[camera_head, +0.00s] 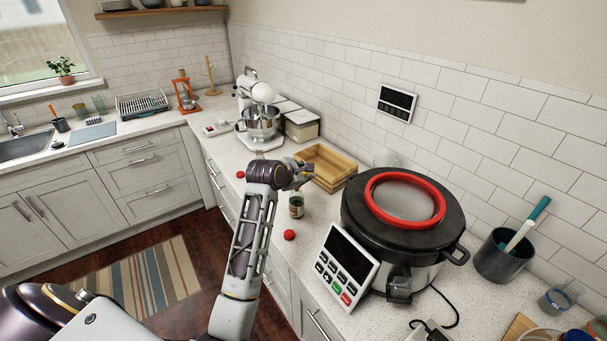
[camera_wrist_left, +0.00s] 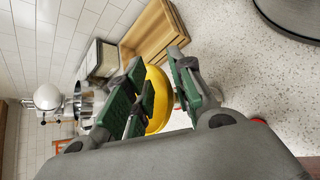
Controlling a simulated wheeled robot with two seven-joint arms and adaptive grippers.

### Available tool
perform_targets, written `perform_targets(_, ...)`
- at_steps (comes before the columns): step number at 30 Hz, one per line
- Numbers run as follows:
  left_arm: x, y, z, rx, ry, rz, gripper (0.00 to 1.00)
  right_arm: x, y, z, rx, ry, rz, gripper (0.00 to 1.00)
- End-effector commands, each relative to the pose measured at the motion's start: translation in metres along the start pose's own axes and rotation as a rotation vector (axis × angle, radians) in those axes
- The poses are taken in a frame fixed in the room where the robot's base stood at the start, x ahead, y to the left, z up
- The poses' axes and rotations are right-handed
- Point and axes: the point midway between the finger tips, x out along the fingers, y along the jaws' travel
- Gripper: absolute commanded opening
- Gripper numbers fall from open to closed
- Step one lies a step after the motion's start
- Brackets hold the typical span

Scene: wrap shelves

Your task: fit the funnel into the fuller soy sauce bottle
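A yellow funnel (camera_wrist_left: 159,97) shows in the left wrist view, between and beyond the green-padded fingers of my left gripper (camera_wrist_left: 158,75). Part of it is hidden by those fingers, and I cannot tell whether they grip it. I make out no yellow in the head view. There my left gripper (camera_head: 300,175) is over the counter in front of the wooden box. A small dark bottle (camera_head: 296,206) with a pale label stands upright just below it. I see no second bottle clearly, so I cannot compare fill levels. My right gripper is not in view.
A large pressure cooker (camera_head: 405,240) with a red ring stands to the right. A wooden box (camera_head: 322,160) and a stand mixer (camera_head: 262,120) are farther back. Red caps lie on the counter, one (camera_head: 289,234) near the bottle, another (camera_head: 240,174) left of my arm.

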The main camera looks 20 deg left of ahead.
Motion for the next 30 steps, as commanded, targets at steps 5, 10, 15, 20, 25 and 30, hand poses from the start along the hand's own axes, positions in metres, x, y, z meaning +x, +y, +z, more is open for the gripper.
perform_targets(5,0.000,0.000,0.000,0.000,0.000,0.000,0.31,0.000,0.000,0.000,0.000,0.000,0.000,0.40)
perform_targets(10,0.000,0.000,0.000,0.000,0.000,0.000,0.31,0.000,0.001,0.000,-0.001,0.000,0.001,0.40)
perform_targets(15,-0.004,0.000,0.001,0.000,-0.001,0.000,0.31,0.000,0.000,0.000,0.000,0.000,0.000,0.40)
perform_targets(20,-0.014,0.000,0.001,0.000,-0.002,0.001,0.31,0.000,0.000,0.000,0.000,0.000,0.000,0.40)
perform_targets(25,-0.031,0.000,0.000,0.000,-0.001,0.001,0.31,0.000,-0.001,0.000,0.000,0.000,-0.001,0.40)
perform_targets(30,-0.051,0.000,0.001,-0.001,-0.001,0.001,0.31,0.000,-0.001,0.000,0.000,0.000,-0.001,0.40)
